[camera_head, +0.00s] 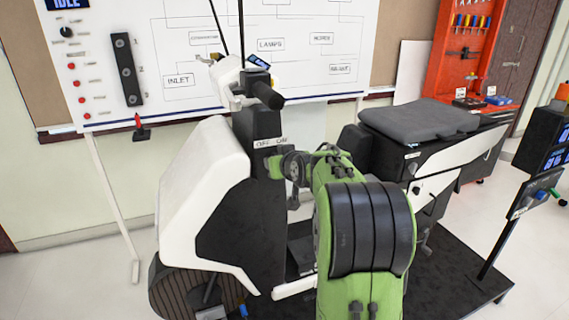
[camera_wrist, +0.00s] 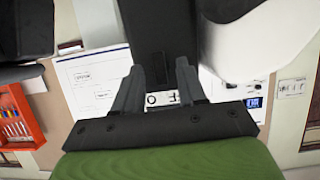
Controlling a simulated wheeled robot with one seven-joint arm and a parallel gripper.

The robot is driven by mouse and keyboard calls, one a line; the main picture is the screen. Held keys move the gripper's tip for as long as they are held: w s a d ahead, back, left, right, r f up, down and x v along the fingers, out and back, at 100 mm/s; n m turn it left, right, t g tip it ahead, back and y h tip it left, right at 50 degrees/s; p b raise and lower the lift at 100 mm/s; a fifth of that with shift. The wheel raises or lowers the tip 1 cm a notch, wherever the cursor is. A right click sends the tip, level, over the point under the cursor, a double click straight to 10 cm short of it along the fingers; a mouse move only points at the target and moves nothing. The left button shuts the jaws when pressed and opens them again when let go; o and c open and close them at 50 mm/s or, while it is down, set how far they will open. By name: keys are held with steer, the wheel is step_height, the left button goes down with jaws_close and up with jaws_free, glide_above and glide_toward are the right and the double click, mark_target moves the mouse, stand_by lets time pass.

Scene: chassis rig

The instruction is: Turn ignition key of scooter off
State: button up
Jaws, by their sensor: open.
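The scooter has a white front shield (camera_head: 205,185), a black steering column panel (camera_head: 262,215) and a dark seat (camera_head: 420,120). A small white OFF/ON label (camera_head: 271,142) is on the column panel below the handlebar. My gripper (camera_head: 273,165) is just below this label, at the column, largely hidden by my own wrist. In the wrist view, my gripper (camera_wrist: 159,75) has its two grey fingers spread apart, with the black column (camera_wrist: 158,40) and part of the label (camera_wrist: 162,98) between them. The ignition key cannot be made out in either view; contact with it cannot be told.
A handlebar grip (camera_head: 265,95) is above my gripper. A white diagram board (camera_head: 290,60) stands behind the scooter. A red tool rack (camera_head: 470,45) is at the back right, and a small post-mounted panel (camera_head: 535,192) is at the right. Floor is clear at left.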

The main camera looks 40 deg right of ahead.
steer(key=p+v, duration=0.1)
steer(key=v, duration=1.4)
steer(key=shift+p, duration=0.3)
steer(key=s+a+f+n+g+y, duration=0.1)
steer(key=s+a+f+y, duration=0.1)
steer(key=a, duration=0.7)
steer(key=s+a+f+n+g, duration=0.1)
steer(key=s+a+f+g, duration=0.1)
steer(key=s+a+f, duration=0.3)
steer(key=s+a+f+g+y, duration=0.1)
steer(key=s+a+g, duration=0.1)
steer(key=s+a, duration=0.35)
steer(key=s+a+f+n+g, duration=0.1)
steer(key=s+a+f+g, duration=0.15)
steer(key=s, duration=0.55)
step_height(320, 180, up, 13)
steer(key=p, duration=1.3)
steer(key=shift+d, duration=0.2)
